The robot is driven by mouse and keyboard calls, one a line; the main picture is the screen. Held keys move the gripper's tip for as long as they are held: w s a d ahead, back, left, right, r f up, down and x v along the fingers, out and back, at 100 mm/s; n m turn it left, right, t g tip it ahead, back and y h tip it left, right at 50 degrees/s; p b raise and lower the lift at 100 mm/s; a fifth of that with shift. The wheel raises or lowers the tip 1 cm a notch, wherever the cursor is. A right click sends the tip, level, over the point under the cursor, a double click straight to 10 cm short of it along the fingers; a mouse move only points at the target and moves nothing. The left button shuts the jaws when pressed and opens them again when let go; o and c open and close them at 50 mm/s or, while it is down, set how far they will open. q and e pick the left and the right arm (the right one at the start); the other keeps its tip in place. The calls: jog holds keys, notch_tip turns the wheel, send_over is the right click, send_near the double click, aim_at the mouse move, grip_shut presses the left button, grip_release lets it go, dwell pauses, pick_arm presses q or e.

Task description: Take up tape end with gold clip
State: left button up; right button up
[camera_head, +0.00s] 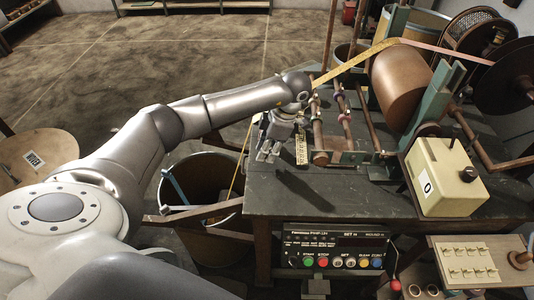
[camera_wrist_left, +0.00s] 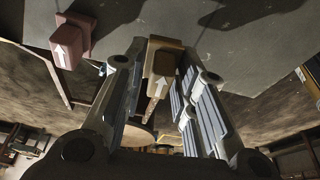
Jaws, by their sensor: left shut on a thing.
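My left gripper (camera_head: 268,154) hangs over the left edge of the dark bench. In the left wrist view its fingers (camera_wrist_left: 160,62) are closed on a brown-gold clip (camera_wrist_left: 162,66) with a white arrow. A thin patterned tape strip (camera_wrist_left: 153,106) hangs from that clip. In the head view, a yellow tape (camera_head: 241,160) runs down from near the gripper towards a bin; the clip itself is hard to make out there. A second, reddish clip (camera_wrist_left: 70,44) with a white arrow sits apart at the upper left of the left wrist view. My right gripper is not in view.
The bin (camera_head: 222,232) stands left of the bench (camera_head: 350,192). A large copper-coloured drum (camera_head: 401,86), a cream switch box (camera_head: 446,177) and a control panel (camera_head: 335,244) stand further right and in front.

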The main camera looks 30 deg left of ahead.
pick_arm(q)
jog(key=s+d+r+b, duration=0.1)
jog(key=s+d+r, duration=0.3)
jog(key=d+r, duration=0.7)
jog(key=shift+d+r, duration=0.15)
jog(key=shift+d, duration=1.05)
